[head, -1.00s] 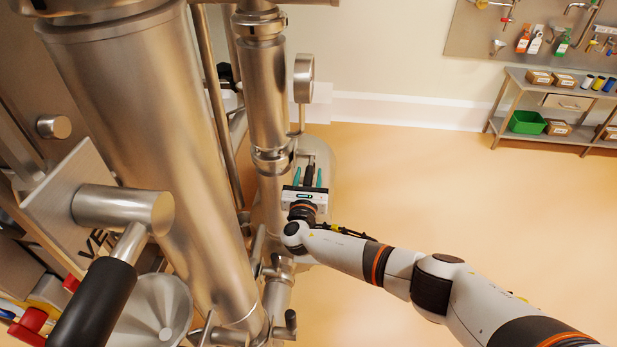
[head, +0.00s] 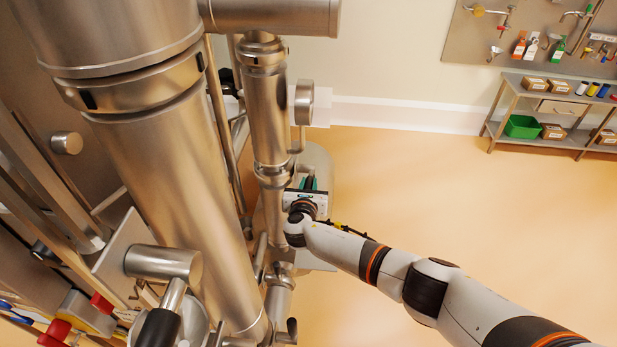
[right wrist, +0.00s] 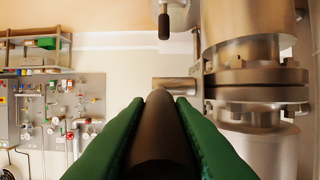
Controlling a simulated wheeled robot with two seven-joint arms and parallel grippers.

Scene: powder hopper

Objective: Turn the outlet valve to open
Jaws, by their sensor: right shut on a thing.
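My right gripper (head: 309,184) is beside the vertical steel pipe, low in the middle of the head view. In the right wrist view its green fingers (right wrist: 162,100) are shut on a dark round handle (right wrist: 162,135), one finger on each side. The handle points away from the camera toward a short steel stub (right wrist: 174,84) beside a bolted flange (right wrist: 258,78). In the head view the handle is mostly hidden by the gripper and fingers. I cannot read the valve's position. My left gripper is not in view.
A large steel column (head: 160,150) and a thinner pipe (head: 266,110) with a gauge (head: 304,102) stand left of my right arm. A black-gripped lever (head: 158,328) is at the lower left. The floor (head: 430,200) to the right is clear up to a shelf (head: 550,112).

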